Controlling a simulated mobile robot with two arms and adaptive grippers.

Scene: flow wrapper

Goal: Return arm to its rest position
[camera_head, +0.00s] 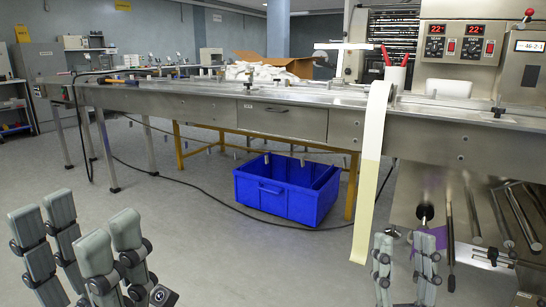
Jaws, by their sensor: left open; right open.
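My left gripper (86,228) shows at the bottom left of the head view, with its grey fingers spread apart, pointing up and empty. My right gripper (405,250) is at the bottom, right of centre, in front of the lower part of the machine. Its fingers stand upright with a gap between them, and nothing is held. Neither gripper is seen touching anything. The rest of both arms is mostly out of the picture.
A long steel table (215,104) crosses the view, with a blue crate (286,204) on the floor below it. A pale film strip (370,160) hangs beside the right gripper. Control panels (460,45) stand at the right. The floor (190,260) between the grippers is clear.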

